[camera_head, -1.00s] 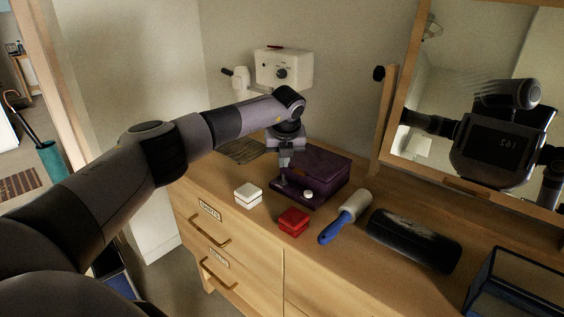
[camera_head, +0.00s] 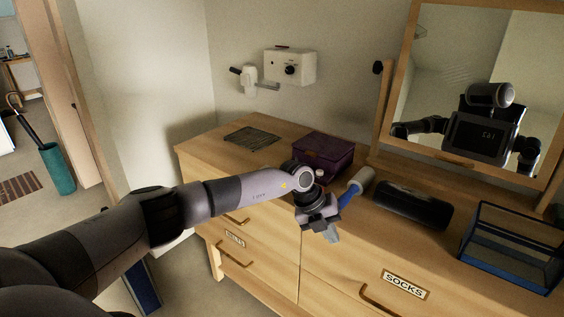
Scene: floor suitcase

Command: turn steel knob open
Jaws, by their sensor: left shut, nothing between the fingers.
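A white box (camera_head: 290,67) on the wall bears a round dark knob (camera_head: 290,69) on its front. I cannot tell a steel knob for certain. A small pale round piece (camera_head: 320,174) shows at the front of the dark purple box (camera_head: 322,150) on the dresser. My left gripper (camera_head: 333,235) is shut and empty, pointing down near the dresser's front edge, well below and apart from the wall box. My left arm hides part of the dresser top. My right gripper is not in view, apart from the mirror's reflection of me.
The wooden dresser (camera_head: 210,148) carries a blue-handled lint roller (camera_head: 358,184), a black case (camera_head: 412,205), a blue-framed glass box (camera_head: 512,247) and a dark mat (camera_head: 252,138). A framed mirror (camera_head: 440,70) stands at the back. A white holder (camera_head: 250,80) hangs left of the wall box.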

